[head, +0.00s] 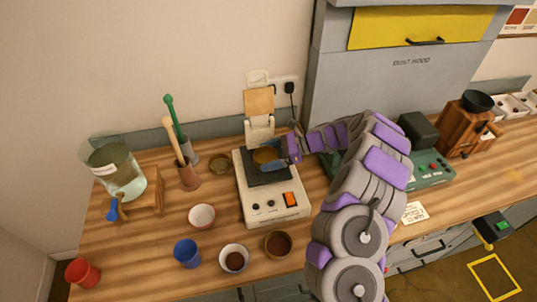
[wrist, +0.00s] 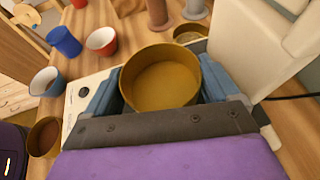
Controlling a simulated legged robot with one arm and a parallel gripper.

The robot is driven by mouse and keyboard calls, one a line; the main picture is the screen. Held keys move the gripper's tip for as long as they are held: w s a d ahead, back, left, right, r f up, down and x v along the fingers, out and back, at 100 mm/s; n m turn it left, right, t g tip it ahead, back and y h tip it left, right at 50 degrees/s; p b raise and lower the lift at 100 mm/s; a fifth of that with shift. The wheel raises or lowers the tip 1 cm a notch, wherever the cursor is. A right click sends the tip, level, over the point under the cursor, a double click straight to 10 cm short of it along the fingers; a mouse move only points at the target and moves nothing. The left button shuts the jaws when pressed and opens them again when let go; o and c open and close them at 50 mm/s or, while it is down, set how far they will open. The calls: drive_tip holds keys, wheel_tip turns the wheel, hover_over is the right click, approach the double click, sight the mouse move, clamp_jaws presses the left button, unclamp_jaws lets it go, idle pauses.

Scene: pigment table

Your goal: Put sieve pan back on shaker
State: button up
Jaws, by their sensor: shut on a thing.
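The brass sieve pan (head: 266,156) is over the dark plate of the shaker (head: 268,207). In the wrist view the pan (wrist: 160,82) is upright, looks empty, and sits between the two blue fingers of my gripper (wrist: 160,92). In the head view my gripper (head: 284,150) reaches the pan from the right and is shut on it. The shaker is a cream box with knobs and an orange switch, its hinged clamp standing raised at the back. The pan's underside is hidden, so I cannot tell whether it touches the plate.
Another brass pan (head: 220,163) stands left of the shaker. A pestle holder (head: 188,177) and glass jar (head: 117,172) are left.

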drive_tip(key=shift+f, duration=0.6)
idle(0.3)
drive_tip(key=o, duration=1.1)
drive_tip(key=shift+c, duration=0.2)
drive_tip(key=shift+d, duration=0.1)
drive_tip(key=p+v, duration=0.4)
drive_tip(key=v, duration=0.7)
